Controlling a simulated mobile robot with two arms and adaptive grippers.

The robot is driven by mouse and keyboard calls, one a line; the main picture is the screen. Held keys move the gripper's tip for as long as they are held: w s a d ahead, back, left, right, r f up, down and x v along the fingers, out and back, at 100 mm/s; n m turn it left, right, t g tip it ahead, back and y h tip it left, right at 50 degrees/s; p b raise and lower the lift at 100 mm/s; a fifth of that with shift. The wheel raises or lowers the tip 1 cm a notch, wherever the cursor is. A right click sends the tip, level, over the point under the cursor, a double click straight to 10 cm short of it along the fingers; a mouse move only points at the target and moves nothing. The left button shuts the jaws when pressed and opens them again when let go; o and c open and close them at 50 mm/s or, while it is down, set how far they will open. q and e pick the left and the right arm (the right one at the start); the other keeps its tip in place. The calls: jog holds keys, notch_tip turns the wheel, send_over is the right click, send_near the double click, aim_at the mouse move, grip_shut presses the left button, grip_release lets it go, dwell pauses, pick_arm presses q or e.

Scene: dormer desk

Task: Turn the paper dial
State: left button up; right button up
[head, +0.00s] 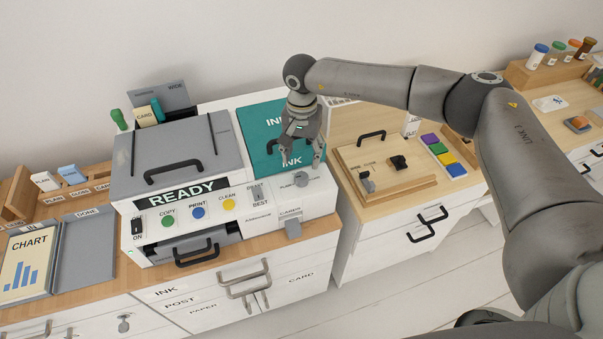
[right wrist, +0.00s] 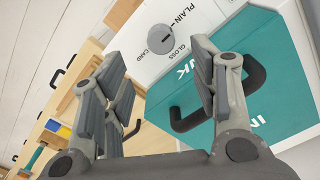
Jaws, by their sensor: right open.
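The paper dial (right wrist: 162,39) is a round grey knob with a dark slot on the white printer panel. The words PLAIN, GLOSS and CARD surround it in the right wrist view. In the head view the dial (head: 301,180) sits just below the right gripper's fingers. My right gripper (head: 297,158) is open and empty, pointing down over the teal INK lid's front edge. In the right wrist view the dial shows beyond the gap between the open fingers (right wrist: 156,58), apart from them. My left gripper is not in view.
The teal INK lid (head: 262,124) with its black handle lies close behind the gripper. The grey scanner lid (head: 172,150) and READY panel are to the left. A wooden box (head: 385,168) stands right.

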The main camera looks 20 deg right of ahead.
aim_at(302, 176)
notch_tip(302, 176, down, 9)
jog(key=shift+r+p, duration=0.1)
jog(key=shift+p, duration=1.05)
jog(key=c, duration=1)
jog(key=shift+c, duration=0.2)
